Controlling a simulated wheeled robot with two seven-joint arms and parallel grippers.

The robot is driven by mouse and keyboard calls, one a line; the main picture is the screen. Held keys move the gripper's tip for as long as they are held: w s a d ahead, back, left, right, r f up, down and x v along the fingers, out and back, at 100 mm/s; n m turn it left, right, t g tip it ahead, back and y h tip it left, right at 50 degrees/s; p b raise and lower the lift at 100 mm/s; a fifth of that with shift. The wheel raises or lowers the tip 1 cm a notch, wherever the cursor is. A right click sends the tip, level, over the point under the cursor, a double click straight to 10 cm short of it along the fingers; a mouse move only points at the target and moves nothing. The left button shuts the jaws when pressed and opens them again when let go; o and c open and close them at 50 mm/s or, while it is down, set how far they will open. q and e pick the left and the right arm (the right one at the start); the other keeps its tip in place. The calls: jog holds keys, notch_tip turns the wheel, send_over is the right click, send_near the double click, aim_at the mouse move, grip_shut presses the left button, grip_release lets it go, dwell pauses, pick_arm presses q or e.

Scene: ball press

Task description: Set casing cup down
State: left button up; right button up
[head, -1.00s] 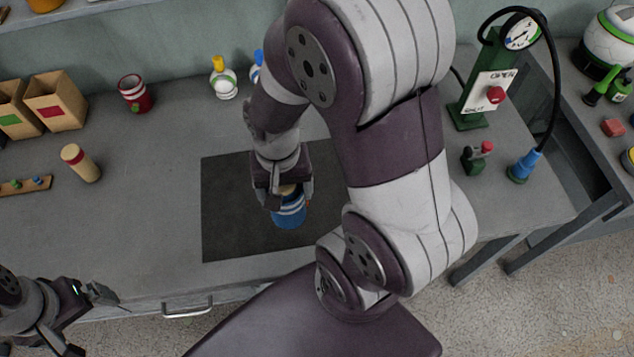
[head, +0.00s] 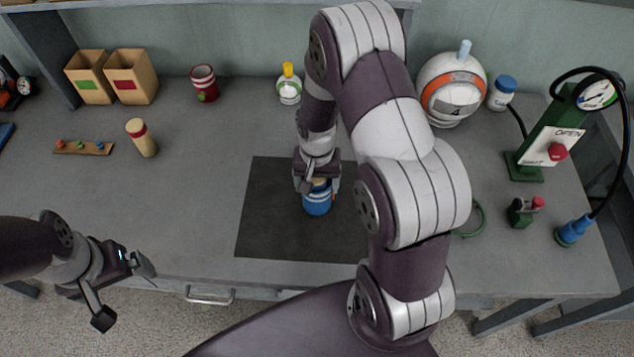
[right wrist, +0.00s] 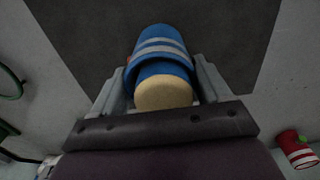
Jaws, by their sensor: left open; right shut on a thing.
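The casing cup is blue with pale bands; in the head view the blue cup (head: 317,203) is at the dark mat (head: 268,240), under my right gripper (head: 317,185). The right wrist view shows the blue cup (right wrist: 160,50) between the fingers of my right gripper (right wrist: 163,80), with a cream round end (right wrist: 162,93) nearest the camera. My right gripper is shut on it. Whether the cup touches the mat is hard to tell. My left gripper (head: 125,290) is open and empty by the table's front edge at the left.
A red cup (head: 204,84), a cream-and-red cylinder (head: 141,138) and two cardboard boxes (head: 131,76) stand to the left. A white ball with an orange ring (head: 452,90) and a green gauge stand (head: 548,135) are at the right. The mat's left part is clear.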

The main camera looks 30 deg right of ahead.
jog(key=shift+f, duration=0.75)
jog(key=shift+f, duration=0.1)
